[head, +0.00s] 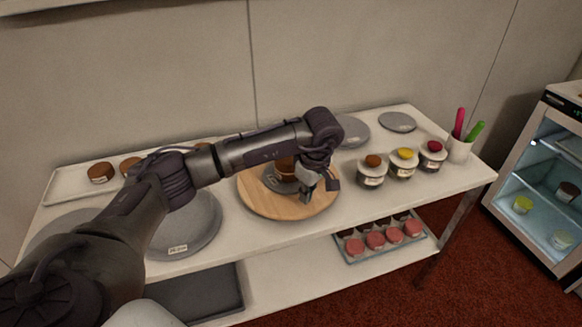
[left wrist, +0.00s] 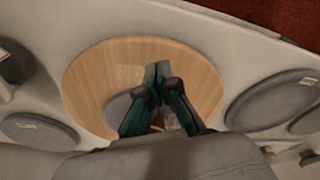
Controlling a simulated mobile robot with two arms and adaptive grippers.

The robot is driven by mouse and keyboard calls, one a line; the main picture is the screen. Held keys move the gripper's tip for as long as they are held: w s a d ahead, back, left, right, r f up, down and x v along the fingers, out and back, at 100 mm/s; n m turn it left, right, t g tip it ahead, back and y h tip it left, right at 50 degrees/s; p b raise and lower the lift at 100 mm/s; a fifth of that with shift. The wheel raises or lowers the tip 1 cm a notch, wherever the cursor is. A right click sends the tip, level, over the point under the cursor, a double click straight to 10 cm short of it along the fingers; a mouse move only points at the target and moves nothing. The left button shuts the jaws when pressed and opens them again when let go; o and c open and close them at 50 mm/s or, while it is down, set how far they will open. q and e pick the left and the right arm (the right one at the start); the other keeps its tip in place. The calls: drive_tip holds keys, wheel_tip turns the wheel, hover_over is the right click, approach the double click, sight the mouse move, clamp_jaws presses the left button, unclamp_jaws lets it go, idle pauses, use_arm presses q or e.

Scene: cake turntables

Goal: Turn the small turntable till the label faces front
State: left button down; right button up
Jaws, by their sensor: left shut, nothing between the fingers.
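A round wooden board (head: 257,202) lies on the white table, with a small grey turntable (head: 270,181) on it. A brown cake (head: 284,168) stands on the small turntable, mostly hidden behind my left arm. My left gripper (head: 308,190) points down over the right front part of the small turntable and looks shut and empty. In the left wrist view the shut fingers (left wrist: 158,75) reach over the wooden board (left wrist: 85,85), and the small turntable shows only in part behind them. My right gripper is not in view.
A large grey turntable (head: 203,232) with a label is left of the board. Several topped cups (head: 403,165) and a cup of coloured tools (head: 459,150) stand at the right. Grey discs (head: 397,122) lie behind. A tray of red cakes (head: 378,248) sits on the lower shelf.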

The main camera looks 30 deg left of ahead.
sight(277, 210)
use_arm(q)
drive_tip(key=s+a, duration=0.2)
drive_tip(key=s, duration=0.1)
drive_tip(key=s+a, duration=0.1)
drive_tip(key=shift+s+r, duration=0.15)
drive_tip(key=shift+s, duration=0.05)
drive_tip(key=shift+s+a, duration=0.1)
drive_tip(key=shift+a, duration=0.05)
drive_tip(key=a+b, duration=0.1)
drive_tip(key=a, duration=0.6)
drive_tip(key=shift+s+a, duration=0.1)
drive_tip(key=shift+s, duration=0.1)
drive_tip(key=shift+w, duration=0.1)
drive_tip(key=shift+f, duration=0.2)
drive_tip(key=shift+f+b, duration=1.2)
drive_tip(key=shift+f, duration=0.15)
drive_tip(key=shift+d, duration=0.55)
drive_tip(key=shift+w+d, duration=0.2)
drive_tip(key=shift+d, duration=0.75)
drive_tip(key=shift+w+d, duration=0.15)
drive_tip(key=shift+d, duration=0.75)
